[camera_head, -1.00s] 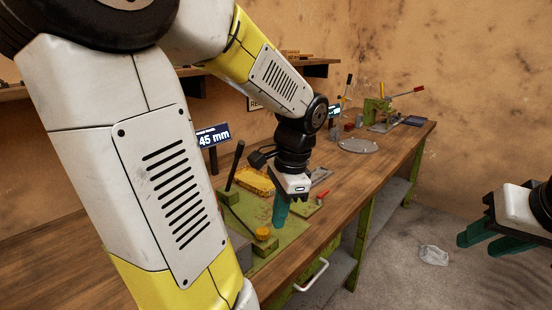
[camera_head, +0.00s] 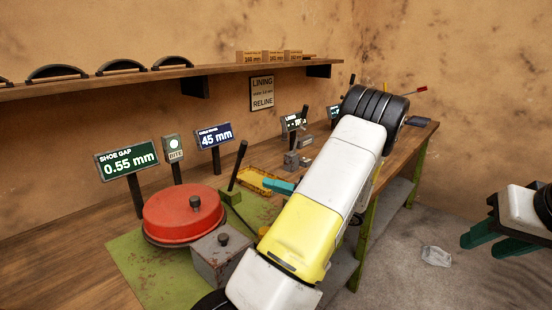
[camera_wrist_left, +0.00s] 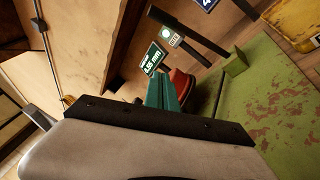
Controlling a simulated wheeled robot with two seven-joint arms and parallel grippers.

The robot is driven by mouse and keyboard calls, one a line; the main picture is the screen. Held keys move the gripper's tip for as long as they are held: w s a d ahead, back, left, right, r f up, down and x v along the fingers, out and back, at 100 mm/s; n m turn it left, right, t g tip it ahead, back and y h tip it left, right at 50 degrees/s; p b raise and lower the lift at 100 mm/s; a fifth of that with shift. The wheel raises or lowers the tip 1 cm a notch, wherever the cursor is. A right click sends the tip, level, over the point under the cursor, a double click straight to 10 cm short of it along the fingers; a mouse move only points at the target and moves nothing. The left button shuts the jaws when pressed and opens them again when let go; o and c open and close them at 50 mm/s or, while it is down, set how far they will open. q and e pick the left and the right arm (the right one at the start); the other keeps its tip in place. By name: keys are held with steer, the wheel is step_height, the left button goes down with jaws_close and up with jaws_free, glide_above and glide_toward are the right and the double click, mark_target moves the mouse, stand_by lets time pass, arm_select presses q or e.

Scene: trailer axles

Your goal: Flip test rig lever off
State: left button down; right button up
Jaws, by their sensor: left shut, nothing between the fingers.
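The lever (camera_head: 238,165) is a black rod rising from a small green block (camera_head: 230,196) on the green rig plate (camera_head: 145,268). It leans slightly to the right in the head view. My left gripper (camera_head: 280,187) has its teal fingers pointing left, to the right of the lever and apart from it. My arm hides part of the gripper. My right gripper (camera_head: 480,236) is open and empty at the right edge, away from the bench.
A red drum (camera_head: 183,215) and grey box (camera_head: 222,255) stand on the plate. Display signs, including "0.55 mm" (camera_head: 128,160) and "45 mm" (camera_head: 215,136), stand behind. A yellow tray (camera_head: 257,180) lies beyond the lever. A shelf (camera_head: 150,80) runs above.

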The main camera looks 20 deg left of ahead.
arm_select(q)
steer(key=w+d+m+t+y, duration=0.1)
steer(key=m, duration=0.1)
steer(key=w+d+m+t+y, duration=0.1)
steer(key=w, duration=0.1)
steer(key=w+d+f+m+t+y, duration=0.1)
steer(key=m+t, duration=0.1)
steer(key=shift+w+m, duration=0.3)
steer(key=shift+w, duration=0.05)
steer(key=shift+a, duration=0.1)
steer(key=s+x, duration=0.1)
steer(key=x, duration=1.2)
steer(key=shift+w+a+r, duration=0.35)
steer(key=shift+w, duration=0.2)
steer(key=shift+a, duration=0.1)
